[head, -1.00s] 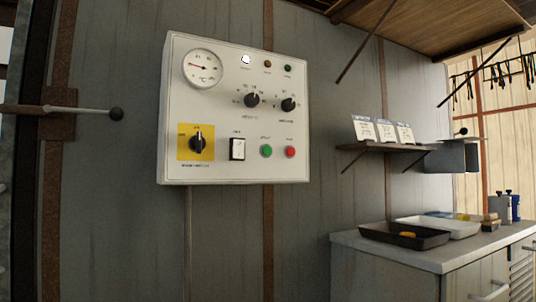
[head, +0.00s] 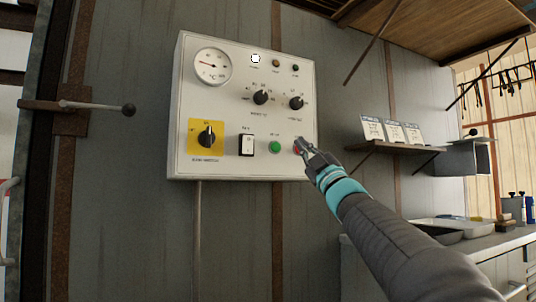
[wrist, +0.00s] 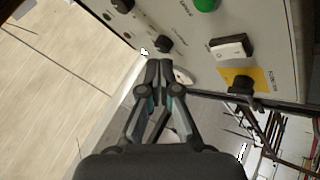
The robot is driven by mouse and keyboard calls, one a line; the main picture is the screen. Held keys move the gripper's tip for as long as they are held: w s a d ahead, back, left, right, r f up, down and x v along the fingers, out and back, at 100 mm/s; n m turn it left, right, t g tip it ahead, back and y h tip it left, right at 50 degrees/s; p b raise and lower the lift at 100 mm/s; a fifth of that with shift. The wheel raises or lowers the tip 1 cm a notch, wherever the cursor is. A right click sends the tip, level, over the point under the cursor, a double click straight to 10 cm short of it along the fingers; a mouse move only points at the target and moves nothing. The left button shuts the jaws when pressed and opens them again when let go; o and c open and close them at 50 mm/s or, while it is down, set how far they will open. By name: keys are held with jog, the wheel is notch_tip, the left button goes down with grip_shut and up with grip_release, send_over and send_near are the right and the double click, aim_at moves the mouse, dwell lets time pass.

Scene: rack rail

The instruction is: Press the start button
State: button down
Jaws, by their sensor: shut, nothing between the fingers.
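The white control panel (head: 240,110) is on the grey wall. Its green button (head: 275,147), under a small label I cannot read clearly, sits low on the panel, and it also shows at the top edge of the wrist view (wrist: 207,4). A red button (head: 297,150) to its right is mostly hidden behind my gripper. My gripper (head: 301,144) is shut and empty, with its fingertips over the red button's place in the head view, right of the green button. In the wrist view my closed fingertips (wrist: 159,66) point along the panel; I cannot tell whether they touch it.
The panel also has a yellow-backed rotary switch (head: 206,137), a white rocker switch (head: 246,145), two black knobs (head: 261,97) and a round gauge (head: 211,67). A shelf with cards (head: 391,131) is to the right. A lever handle (head: 96,106) sticks out at left.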

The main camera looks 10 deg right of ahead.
aim_at(276, 147)
jog(key=shift+s+a+r+n+g+y, duration=0.1)
jog(key=shift+a+r+n+g+y, duration=0.15)
jog(key=shift+n+y, duration=0.6)
jog(key=shift+a+r+n+g+y, duration=0.15)
jog(key=shift+r+n+g+y, duration=0.1)
jog(key=shift+n+y, duration=0.55)
jog(key=shift+m, duration=0.25)
jog(key=shift+w+a+p, duration=0.45)
jog(key=shift+w+p, duration=0.3)
jog(key=shift+w, duration=0.65)
jog(key=shift+w+a+p, duration=0.45)
jog(key=shift+w+p, duration=0.3)
jog(key=shift+w, duration=0.65)
jog(key=shift+w+a+p, duration=0.45)
jog(key=shift+w+p, duration=0.3)
jog(key=shift+w, duration=0.65)
jog(key=shift+w, duration=0.1)
jog(key=shift+w+a+f, duration=0.1)
jog(key=shift+w+a, duration=0.05)
jog(key=shift+w, duration=0.2)
